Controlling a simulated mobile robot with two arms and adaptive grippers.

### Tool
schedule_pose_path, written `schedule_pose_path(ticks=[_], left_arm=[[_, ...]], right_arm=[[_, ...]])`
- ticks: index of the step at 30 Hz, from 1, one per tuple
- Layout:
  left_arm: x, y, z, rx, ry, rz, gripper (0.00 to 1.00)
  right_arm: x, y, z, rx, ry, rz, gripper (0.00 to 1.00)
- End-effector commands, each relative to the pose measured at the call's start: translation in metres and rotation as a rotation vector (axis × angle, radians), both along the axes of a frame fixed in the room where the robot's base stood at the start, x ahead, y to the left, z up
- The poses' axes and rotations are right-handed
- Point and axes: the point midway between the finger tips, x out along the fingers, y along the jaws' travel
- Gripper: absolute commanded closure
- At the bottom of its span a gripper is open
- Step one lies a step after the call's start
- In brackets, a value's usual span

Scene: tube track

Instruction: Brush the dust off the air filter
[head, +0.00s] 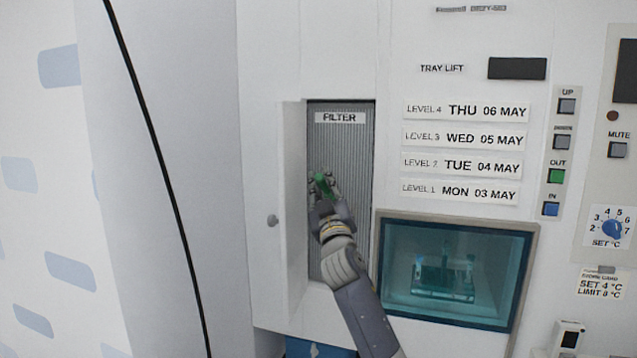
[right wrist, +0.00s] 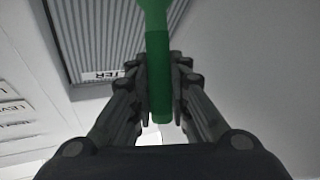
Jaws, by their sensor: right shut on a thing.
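The air filter (head: 342,150) is a tall grey ribbed panel with a FILTER label near its top, set in an opening in the white machine. It also shows in the right wrist view (right wrist: 110,40). My right gripper (head: 322,186) is in front of the filter's middle-left part. It is shut on the green handle of the brush (right wrist: 159,65), which stands between the fingers in the right wrist view. The brush's bristles are not clearly visible, so I cannot tell whether they touch the filter. I cannot make out dust on the ribs. My left gripper is out of view.
A glass window (head: 455,268) with a teal rack inside is at the lower right. Buttons and a blue dial (head: 612,229) are farther right. A black cable hangs at the left.

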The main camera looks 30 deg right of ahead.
Motion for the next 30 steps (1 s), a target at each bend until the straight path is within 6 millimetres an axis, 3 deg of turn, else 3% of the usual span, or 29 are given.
schedule_pose_path(ticks=[16, 30], left_arm=[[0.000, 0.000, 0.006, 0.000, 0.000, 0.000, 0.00], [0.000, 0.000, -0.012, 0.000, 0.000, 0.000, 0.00]], right_arm=[[-0.011, -0.011, 0.000, 0.000, 0.001, -0.003, 1.00], [-0.004, -0.004, -0.015, 0.001, 0.001, -0.002, 1.00]])
